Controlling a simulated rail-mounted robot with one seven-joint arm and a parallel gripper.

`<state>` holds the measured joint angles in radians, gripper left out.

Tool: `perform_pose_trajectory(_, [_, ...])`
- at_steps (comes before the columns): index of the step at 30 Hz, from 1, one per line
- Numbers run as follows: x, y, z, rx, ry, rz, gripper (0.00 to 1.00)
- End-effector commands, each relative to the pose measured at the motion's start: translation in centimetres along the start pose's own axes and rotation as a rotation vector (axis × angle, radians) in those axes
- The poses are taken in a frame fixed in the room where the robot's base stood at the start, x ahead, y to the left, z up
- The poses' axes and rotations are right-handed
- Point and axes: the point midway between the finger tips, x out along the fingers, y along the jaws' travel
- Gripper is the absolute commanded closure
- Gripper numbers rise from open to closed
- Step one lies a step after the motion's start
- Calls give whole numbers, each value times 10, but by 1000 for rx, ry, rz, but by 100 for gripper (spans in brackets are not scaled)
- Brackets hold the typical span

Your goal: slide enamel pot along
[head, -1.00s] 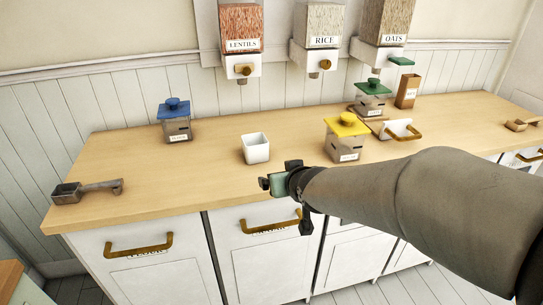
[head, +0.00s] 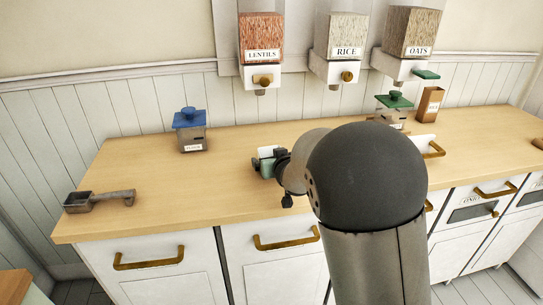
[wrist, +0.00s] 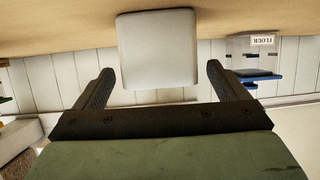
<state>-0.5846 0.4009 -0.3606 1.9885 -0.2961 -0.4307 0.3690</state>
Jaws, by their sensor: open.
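The white square enamel pot (wrist: 157,48) stands on the wooden counter. In the wrist view, which looks upside down, it is centred ahead of my gripper (wrist: 157,70), with a finger on each side and a gap to each. The fingers are spread and hold nothing. In the head view my gripper (head: 266,163) is low over the middle of the counter, at the pot. The pot is mostly hidden there behind the gripper and arm. Whether the palm touches it I cannot tell.
A blue-lidded flour jar (head: 191,133) stands left of the gripper, and a metal scoop (head: 98,201) lies at the counter's left. A green-lidded jar (head: 394,110) stands at the right rear. Dispensers (head: 262,45) hang above. The counter (head: 150,170) between scoop and gripper is clear.

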Motion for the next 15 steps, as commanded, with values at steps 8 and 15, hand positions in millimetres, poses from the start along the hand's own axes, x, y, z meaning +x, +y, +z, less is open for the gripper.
perform_pose_trajectory(8, [31, 0, 0, 0, 0, 0, 6])
perform_pose_trajectory(15, [36, 0, 0, 0, 0, 0, 6])
